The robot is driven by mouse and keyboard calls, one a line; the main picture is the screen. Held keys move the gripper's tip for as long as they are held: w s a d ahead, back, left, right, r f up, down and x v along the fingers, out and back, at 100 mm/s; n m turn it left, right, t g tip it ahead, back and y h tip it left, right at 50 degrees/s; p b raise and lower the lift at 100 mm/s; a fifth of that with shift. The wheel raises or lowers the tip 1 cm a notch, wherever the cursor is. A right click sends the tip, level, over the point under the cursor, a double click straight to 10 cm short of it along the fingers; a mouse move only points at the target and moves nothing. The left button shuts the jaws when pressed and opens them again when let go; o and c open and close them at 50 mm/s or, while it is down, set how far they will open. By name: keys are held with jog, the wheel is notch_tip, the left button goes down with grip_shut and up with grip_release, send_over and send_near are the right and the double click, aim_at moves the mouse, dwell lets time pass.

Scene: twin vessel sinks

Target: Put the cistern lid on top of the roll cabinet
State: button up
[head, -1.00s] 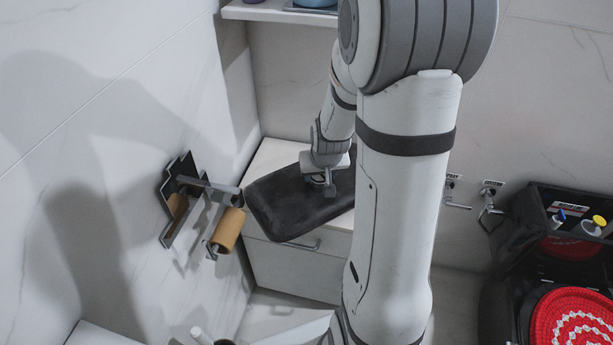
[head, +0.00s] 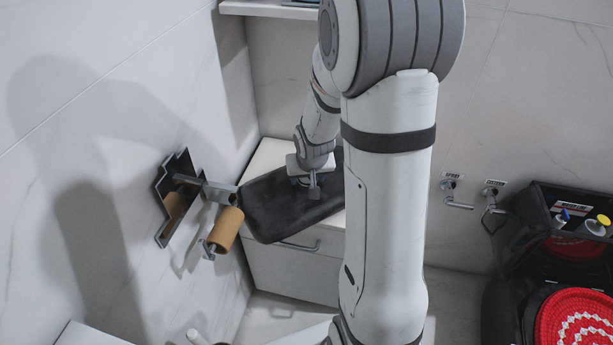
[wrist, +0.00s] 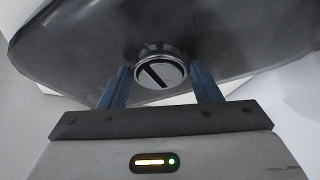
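The cistern lid (head: 270,209) is a dark, rounded slab over the top of the roll cabinet (head: 297,270), a white unit with a drawer handle in the corner. Its left and front parts reach past the cabinet's edges. I cannot tell whether it touches the top. My gripper (head: 308,188) is above the lid. My arm hides the cabinet's right part.
A roll holder with a brown roll (head: 226,229) sticks out from the left wall close to the lid's left end. A shelf (head: 270,10) is above.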

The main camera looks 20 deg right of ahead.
jog(key=shift+o, duration=1.4)
jog(key=shift+r, duration=0.3)
jog(key=p+v, duration=0.3)
jog(key=v, duration=0.9)
jog(key=s+a+r+n+g, duration=0.1)
jog(key=s+a+r, duration=0.1)
jog(key=s, duration=0.5)
jog(key=s+a+r+n+g+y, duration=0.1)
jog(key=s+a+r, duration=0.2)
jog(key=s, duration=0.5)
jog(key=shift+a+r+g, duration=0.3)
jog(key=shift+a, duration=0.1)
jog(key=shift+s, duration=0.1)
